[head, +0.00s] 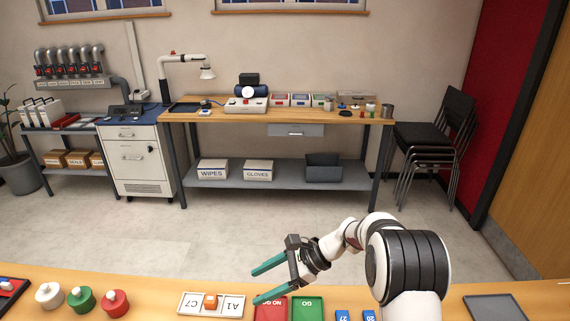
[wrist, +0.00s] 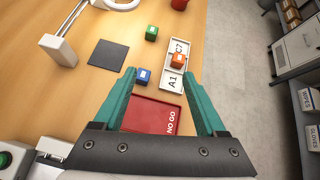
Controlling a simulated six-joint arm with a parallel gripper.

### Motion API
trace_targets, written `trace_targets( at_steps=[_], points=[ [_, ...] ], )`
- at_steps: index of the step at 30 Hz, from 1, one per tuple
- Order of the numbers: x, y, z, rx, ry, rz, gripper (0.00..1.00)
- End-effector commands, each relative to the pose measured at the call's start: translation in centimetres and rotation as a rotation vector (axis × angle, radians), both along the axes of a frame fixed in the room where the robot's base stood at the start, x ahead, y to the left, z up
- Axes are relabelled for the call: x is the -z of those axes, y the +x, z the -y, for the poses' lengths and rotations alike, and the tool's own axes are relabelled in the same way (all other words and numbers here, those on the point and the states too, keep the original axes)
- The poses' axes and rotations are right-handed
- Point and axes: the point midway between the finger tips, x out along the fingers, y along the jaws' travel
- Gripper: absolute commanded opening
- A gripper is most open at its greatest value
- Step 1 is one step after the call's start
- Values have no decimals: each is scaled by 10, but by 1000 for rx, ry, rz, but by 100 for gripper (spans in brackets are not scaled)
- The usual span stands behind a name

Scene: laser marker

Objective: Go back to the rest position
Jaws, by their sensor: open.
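My gripper (head: 254,287) is open, with its two teal fingers apart and pointing left above the front bench in the head view. Nothing is held between the fingers in the wrist view (wrist: 157,75).
White, green and red round knobbed pieces (head: 115,303) stand at the left of the bench. A grey tray (head: 494,307) is at right.

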Motion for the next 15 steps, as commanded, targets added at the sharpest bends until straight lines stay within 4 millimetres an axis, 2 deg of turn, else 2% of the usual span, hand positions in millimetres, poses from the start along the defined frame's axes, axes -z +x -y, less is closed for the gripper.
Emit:
trace_targets(
  at_steps=[1,2,3,5,6,9,10,12,15],
  points=[
    [-32,-27,7,-73,-61,68,74],
    [-47,-49,14,-128,-107,110,74],
    [-65,-78,23,-200,-168,164,74],
    [-85,-125,39,-307,-261,241,74],
    [-93,-156,51,-377,-323,291,74],
    [-99,-227,81,-537,-470,395,74],
    [-97,-245,90,-579,-508,419,74],
    [-91,-277,107,-659,-585,465,74],
    [-81,-304,123,-733,-655,503,74]
  ],
)
